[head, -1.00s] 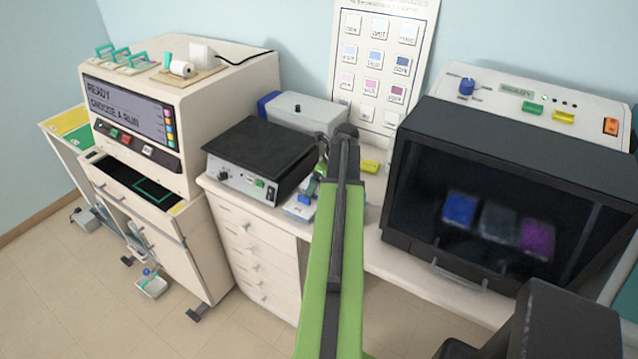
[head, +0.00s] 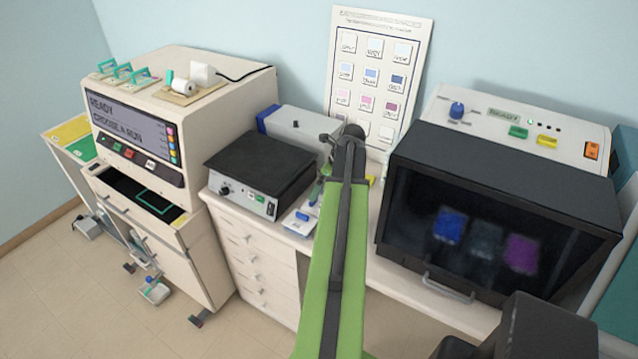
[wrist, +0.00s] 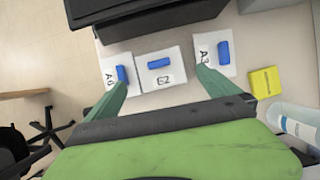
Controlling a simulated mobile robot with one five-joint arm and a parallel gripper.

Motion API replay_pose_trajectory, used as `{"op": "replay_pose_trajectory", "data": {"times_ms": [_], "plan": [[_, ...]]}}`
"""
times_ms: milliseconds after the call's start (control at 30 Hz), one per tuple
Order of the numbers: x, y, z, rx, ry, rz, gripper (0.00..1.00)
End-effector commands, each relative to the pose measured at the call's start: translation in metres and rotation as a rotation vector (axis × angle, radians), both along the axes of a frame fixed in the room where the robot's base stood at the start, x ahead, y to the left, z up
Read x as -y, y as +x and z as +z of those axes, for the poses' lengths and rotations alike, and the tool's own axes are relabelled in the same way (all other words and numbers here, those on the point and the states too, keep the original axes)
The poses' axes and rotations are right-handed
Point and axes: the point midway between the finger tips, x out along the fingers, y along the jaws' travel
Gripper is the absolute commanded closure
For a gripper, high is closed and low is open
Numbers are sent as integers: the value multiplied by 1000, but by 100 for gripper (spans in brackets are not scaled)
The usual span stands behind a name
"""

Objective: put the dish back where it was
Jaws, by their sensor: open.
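Blue, grey and purple squares (head: 485,240) show dimly behind the dark glass front of the cabinet at right; I cannot tell whether one is the dish. My gripper (wrist: 161,78) is open and empty in the wrist view. Its green fingers are spread over the bench, one at the left card and one at the right card. Between them lies a white card with a blue block (wrist: 159,63). The left card (wrist: 108,75) and the right card (wrist: 206,43) each carry a blue block too. In the head view my arm hides most of the gripper.
A yellow block (wrist: 265,83) and a clear bottle (wrist: 295,122) stand right of the cards. A black-topped hotplate-like unit (head: 260,165) is left of my arm. The staining machine (head: 130,125) has teal-handled racks (head: 125,75) on top. The floor (head: 70,290) at front left is mostly clear.

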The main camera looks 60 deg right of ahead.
Motion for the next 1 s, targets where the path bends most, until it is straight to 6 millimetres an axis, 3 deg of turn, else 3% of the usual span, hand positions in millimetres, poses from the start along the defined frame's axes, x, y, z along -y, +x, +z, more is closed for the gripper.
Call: {"op": "replay_pose_trajectory", "data": {"times_ms": [33, 200, 567, 667, 767, 900, 967, 1000], "plan": [[-1, -5, 23, 0, 0, -1, 0], [0, -15, 43, 1, -1, 0, 0], [-1, -15, 41, 1, -2, 5, 0], [-21, 7, 40, -11, -26, 112, 0], [-77, 60, 37, -42, -95, 417, 0], [-198, 139, 31, -84, -234, 1041, 0], [-253, 163, 30, -92, -291, 1316, 0], [-289, 176, 28, -94, -330, 1499, 0]]}}
